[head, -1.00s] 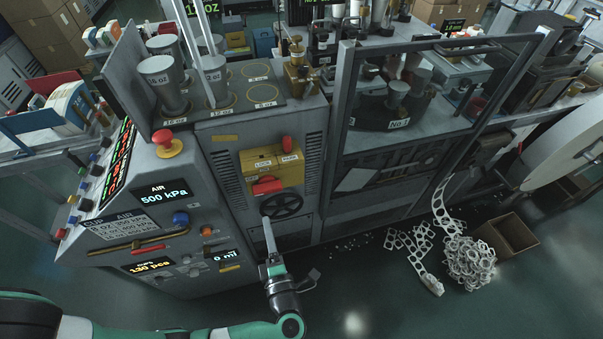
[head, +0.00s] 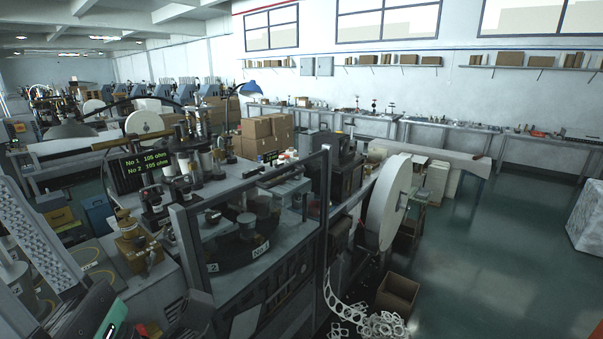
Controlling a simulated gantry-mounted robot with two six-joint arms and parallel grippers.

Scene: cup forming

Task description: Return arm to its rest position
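The forming machine (head: 270,290) fills the lower left and middle of the head view, with its round turret table (head: 245,240) marked with numbers behind a dark frame. A dark part with a teal edge and a lit strip (head: 92,314) is at the bottom left, close to the camera; it looks like part of my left arm or gripper. Its fingertips cannot be made out, so I cannot tell whether it is open or shut. A pale perforated bar (head: 42,222) rises beside it at the left edge. My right gripper is not in view.
A large white paper roll (head: 388,203) stands right of the machine. Below are an open cardboard box (head: 398,293) and a pile of punched paper scrap (head: 378,325). Stacked cartons (head: 266,135) and benches stand behind.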

